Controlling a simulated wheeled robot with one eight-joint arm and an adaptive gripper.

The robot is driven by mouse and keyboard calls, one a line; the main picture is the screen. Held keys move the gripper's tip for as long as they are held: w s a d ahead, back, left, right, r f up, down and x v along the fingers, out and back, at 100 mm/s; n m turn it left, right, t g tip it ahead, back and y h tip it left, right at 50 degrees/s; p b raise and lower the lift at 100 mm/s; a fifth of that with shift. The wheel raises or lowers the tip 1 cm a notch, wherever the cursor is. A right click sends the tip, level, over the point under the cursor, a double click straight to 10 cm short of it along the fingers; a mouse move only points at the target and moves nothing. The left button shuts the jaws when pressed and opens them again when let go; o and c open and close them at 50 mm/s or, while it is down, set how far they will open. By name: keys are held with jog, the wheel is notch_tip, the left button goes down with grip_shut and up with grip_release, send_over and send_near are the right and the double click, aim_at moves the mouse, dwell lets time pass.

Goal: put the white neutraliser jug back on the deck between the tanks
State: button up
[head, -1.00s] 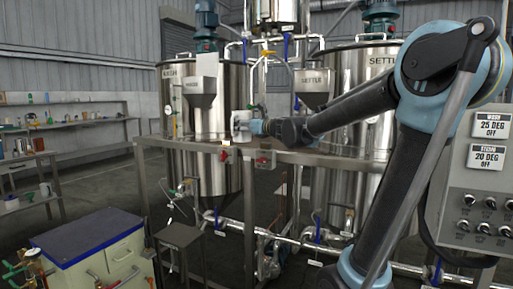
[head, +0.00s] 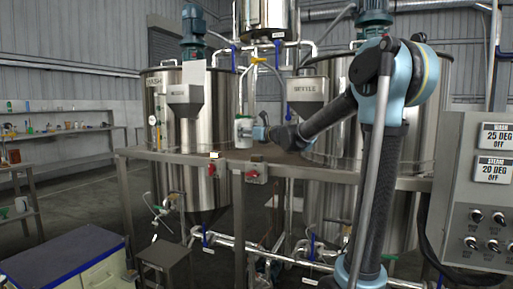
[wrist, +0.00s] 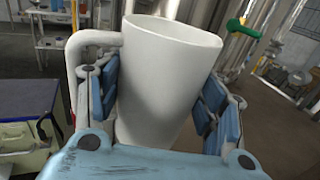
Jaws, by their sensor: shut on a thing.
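The white neutraliser jug (head: 243,132) is upright in my gripper (head: 257,132), in the gap between the two large steel tanks. In the wrist view the jug (wrist: 165,80) fills the middle, open rim up, handle to the left. Blue finger pads press on both its sides, so my gripper is shut on it. The deck (head: 272,154) is the brown surface between the tanks, just below the jug. I cannot tell whether the jug's base touches it; the wrist view hides the base.
The left tank (head: 160,110) and the right SETTLE tank (head: 335,120) stand on either side. A steel rail (head: 330,177) with red-handled fittings runs along the front. Hoppers and vertical pipes crowd the gap. A control panel (head: 485,200) stands at the right.

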jog(key=w+d, duration=0.3)
jog(key=w, duration=0.5)
jog(key=shift+w+f, duration=0.15)
jog(key=shift+f, duration=3.15)
jog(key=shift+w+f, duration=0.15)
jog(key=shift+f, duration=0.05)
jog(key=o, duration=1.5)
jog(key=shift+f, duration=0.1)
